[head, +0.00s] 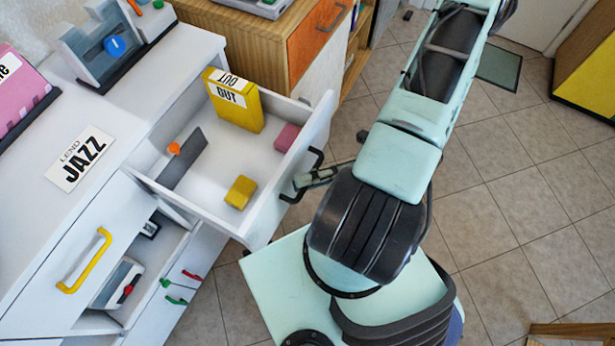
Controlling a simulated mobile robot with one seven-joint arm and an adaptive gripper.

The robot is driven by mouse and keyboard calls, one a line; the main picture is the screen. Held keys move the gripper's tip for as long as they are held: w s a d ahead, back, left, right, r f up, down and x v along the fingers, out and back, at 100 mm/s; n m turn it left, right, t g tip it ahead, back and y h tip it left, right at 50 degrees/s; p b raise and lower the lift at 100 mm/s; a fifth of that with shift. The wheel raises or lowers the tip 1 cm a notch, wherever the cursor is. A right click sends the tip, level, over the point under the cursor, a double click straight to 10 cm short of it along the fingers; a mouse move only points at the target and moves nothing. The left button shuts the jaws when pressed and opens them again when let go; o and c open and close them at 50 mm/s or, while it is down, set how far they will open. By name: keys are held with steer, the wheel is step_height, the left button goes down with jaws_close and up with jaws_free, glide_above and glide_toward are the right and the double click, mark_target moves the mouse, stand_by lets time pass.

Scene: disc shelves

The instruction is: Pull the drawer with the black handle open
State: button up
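The white drawer (262,222) stands pulled well out from the white cabinet, with its inside in plain view. Its black handle (316,158) is on the front panel, facing right. My gripper (301,182) is at the middle of this handle, with its fingers closed around the bar. The fingertips are small and partly hidden against the handle. Inside the drawer are a yellow box marked OUT (234,103), a pink block (287,138), a small yellow block (240,192) and a grey divider with an orange knob (182,160).
A sign reading JAZZ (80,158) lies on the white cabinet top (130,108). Below, a door with a yellow handle (84,260) stands beside an open compartment. A wooden cabinet (250,38) stands behind the drawer. Tiled floor (510,215) is clear at the right.

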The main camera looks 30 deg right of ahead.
steer(key=v, duration=1.2)
steer(key=shift+d, duration=0.1)
stand_by(0.5)
